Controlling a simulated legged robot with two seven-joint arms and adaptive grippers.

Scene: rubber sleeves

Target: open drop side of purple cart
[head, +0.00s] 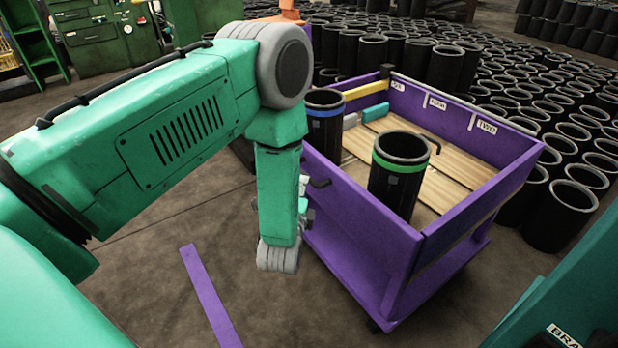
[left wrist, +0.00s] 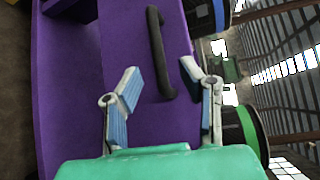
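The purple cart (head: 352,228) stands right of centre in the head view, its near side panel upright. A black bar handle (head: 320,183) is on that panel; it also shows in the left wrist view (left wrist: 157,45) against the purple panel (left wrist: 75,100). My left gripper (head: 305,205) is mostly hidden behind its own wrist in the head view, close to the panel. In the left wrist view my left gripper (left wrist: 160,72) is open, its blue-padded fingers apart on either side of the handle's lower end. Contact with the handle cannot be told. My right gripper is out of view.
Inside the cart stand a green-banded black sleeve (head: 398,175) and a blue-banded one (head: 325,125). Many black sleeves (head: 575,132) fill the floor behind and to the right. A purple strip (head: 210,300) lies on the floor at left. Floor in front of the cart is otherwise clear.

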